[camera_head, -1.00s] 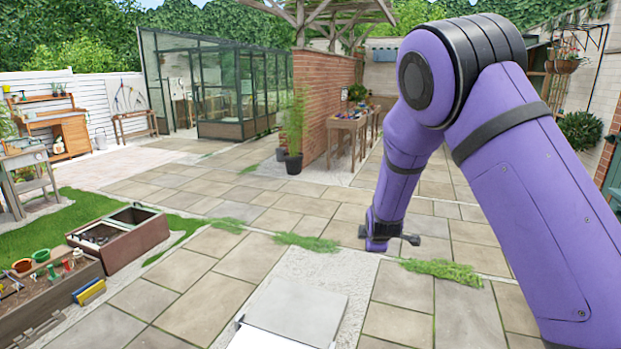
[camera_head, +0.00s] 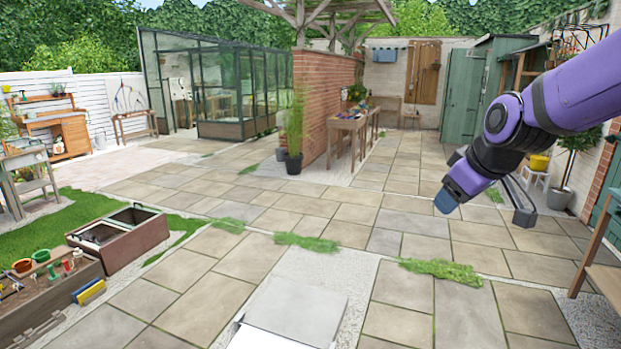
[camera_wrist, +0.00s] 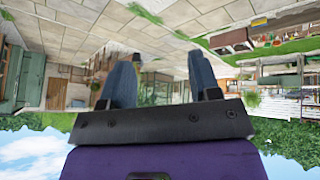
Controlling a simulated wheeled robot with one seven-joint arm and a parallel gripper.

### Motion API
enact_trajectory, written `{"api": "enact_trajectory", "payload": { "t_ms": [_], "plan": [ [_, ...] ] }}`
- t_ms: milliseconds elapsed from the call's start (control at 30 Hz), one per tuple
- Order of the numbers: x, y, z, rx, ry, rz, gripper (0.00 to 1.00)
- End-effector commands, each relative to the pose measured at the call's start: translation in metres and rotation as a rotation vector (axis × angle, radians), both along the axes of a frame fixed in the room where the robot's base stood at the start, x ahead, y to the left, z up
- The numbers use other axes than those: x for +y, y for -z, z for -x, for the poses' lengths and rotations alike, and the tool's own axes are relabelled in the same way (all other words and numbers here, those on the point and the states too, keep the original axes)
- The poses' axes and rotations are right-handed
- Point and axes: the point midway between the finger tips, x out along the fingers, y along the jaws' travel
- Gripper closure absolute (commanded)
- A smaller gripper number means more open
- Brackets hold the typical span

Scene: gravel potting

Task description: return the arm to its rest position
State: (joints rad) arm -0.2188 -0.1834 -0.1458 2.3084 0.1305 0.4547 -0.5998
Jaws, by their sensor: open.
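My gripper (camera_wrist: 160,64) shows in the wrist view with its two blue-grey fingers spread apart. Nothing is between them. In the head view my purple arm reaches in from the right edge, bent at the wrist, with the gripper end (camera_head: 487,186) hanging in the air over the paving at the right. The wrist view is upside down, with sky at the bottom and paving at the top.
A wooden table (camera_head: 603,268) stands at the right edge, below my arm. A potted tree (camera_head: 560,197) and a green shed (camera_head: 465,92) are behind the arm. The middle paving is clear.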

Motion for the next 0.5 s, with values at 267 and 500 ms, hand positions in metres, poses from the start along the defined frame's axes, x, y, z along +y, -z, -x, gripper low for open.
{"api": "enact_trajectory", "payload": {
  "t_ms": [267,500],
  "plan": [
    [-0.019,-0.031,0.092,0.055,0.189,-0.094,0.43],
    [-0.031,-0.037,0.168,0.098,0.367,-0.14,0.43]
  ]
}}
